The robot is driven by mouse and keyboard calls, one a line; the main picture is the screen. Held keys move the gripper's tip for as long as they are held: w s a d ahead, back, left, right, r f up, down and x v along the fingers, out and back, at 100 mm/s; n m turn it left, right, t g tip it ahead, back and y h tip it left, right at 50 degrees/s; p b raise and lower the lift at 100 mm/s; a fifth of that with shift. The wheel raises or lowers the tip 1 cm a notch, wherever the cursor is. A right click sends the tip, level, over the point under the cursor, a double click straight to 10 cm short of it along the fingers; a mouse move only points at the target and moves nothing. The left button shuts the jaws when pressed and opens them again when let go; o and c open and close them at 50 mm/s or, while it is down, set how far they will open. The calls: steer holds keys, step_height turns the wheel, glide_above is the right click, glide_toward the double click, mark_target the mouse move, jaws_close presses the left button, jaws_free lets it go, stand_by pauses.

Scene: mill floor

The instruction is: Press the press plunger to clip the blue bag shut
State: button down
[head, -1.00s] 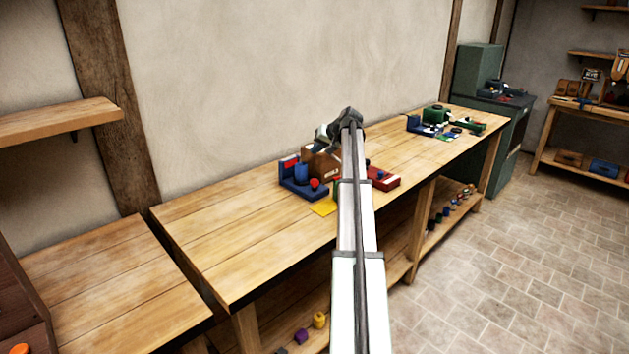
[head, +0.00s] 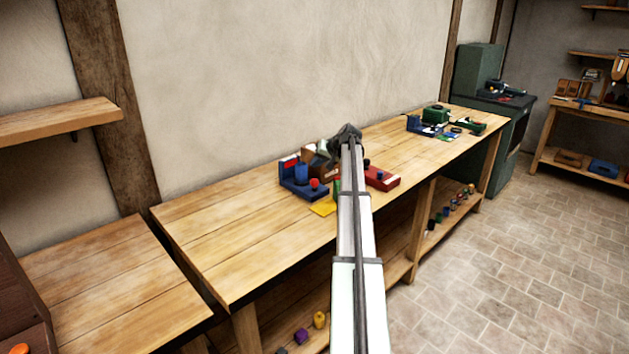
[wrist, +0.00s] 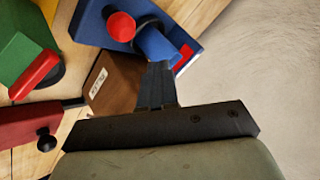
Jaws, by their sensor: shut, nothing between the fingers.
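A blue fixture (head: 291,187) stands on the bench, with a red round knob (head: 314,184) at its front and a blue cylinder (head: 301,174) upright on it. In the wrist view the fixture's blue base (wrist: 90,20), the red knob (wrist: 121,27) and the blue cylinder (wrist: 157,44) show at the top. I cannot tell which part is the plunger, nor make out a bag. My gripper (wrist: 160,66) is shut and empty, its tips overlapping the cylinder's near edge in the wrist view; contact is unclear. In the head view my arm hides the fingertips.
A brown box (wrist: 117,84) is close beside my fingers. A red fixture (head: 384,180) with dark knobs stands to the right, and a yellow sheet (head: 323,207) lies in front. The bench's left part is clear. More tools stand at its far end.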

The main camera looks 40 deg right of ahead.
mark_target(317, 180)
steer(key=shift+f, duration=1.6)
steer(key=shift+f, duration=0.15)
stand_by(0.8)
steer(key=shift+f, duration=0.3)
steer(key=shift+f, duration=0.95)
stand_by(1.5)
steer(key=shift+r, duration=1.35)
steer(key=shift+r, duration=0.1)
steer(key=shift+r, duration=2.45)
steer(key=shift+d, duration=0.1)
